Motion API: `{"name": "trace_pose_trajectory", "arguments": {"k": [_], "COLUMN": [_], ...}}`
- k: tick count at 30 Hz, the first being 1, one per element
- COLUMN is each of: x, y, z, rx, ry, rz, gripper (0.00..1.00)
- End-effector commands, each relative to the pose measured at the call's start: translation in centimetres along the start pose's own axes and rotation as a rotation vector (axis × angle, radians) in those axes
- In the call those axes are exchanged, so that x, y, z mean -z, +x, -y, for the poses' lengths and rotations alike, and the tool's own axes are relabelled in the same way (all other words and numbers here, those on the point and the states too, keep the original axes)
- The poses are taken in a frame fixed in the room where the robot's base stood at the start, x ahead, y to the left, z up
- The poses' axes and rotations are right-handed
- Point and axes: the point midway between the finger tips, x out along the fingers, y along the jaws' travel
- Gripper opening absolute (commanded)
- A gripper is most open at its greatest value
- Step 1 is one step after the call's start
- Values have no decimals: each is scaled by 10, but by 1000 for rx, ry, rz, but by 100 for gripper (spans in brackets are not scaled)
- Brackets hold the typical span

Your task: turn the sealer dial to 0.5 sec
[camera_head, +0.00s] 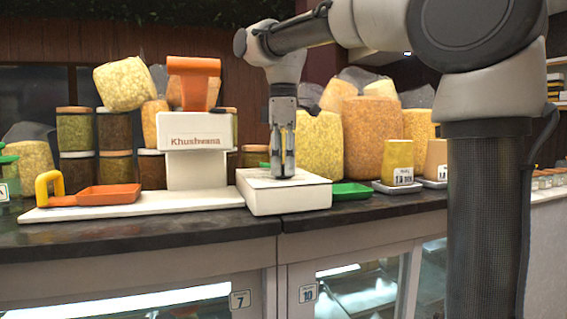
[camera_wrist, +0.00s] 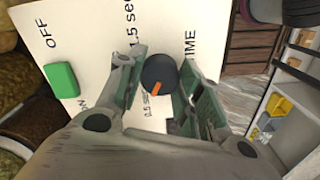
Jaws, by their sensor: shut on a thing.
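The sealer is a low white box (camera_head: 290,198) on the counter, and its top panel (camera_wrist: 98,45) fills the left of the wrist view. The dial (camera_wrist: 158,68) is a round black knob with an orange pointer mark. The mark points down and slightly left in the picture, toward a partly hidden label that seems to read 0.5 sec. A 1.5 sec label is at upper left, and TIME is at right. A green switch (camera_wrist: 61,80) sits between OFF and ON. My gripper (camera_head: 283,173) points down onto the box, its fingers (camera_wrist: 160,74) shut on either side of the dial.
A white stand marked Khushwana (camera_head: 197,150) with an orange top is left of the box. An orange tray (camera_head: 108,195) lies farther left, a green tray (camera_head: 352,190) at right. Jars and filled bags stand behind. The dark counter edge (camera_head: 130,231) runs in front.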

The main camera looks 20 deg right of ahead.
Motion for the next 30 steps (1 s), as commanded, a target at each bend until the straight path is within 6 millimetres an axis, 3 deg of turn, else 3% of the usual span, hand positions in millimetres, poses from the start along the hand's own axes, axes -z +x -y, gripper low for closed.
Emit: {"name": "trace_pose_trajectory", "arguments": {"k": [10, 11, 14, 25, 30], "x": [0, 0, 0, 0, 1], "y": [0, 0, 0, -3, -28], "z": [0, 0, 0, 0, -1], "rx": [-2, -2, -1, -1, -3], "ry": [-2, -2, -2, -1, -1], "rz": [0, 0, 0, -1, -2], "gripper": [12, 39, 57, 58, 58]}}
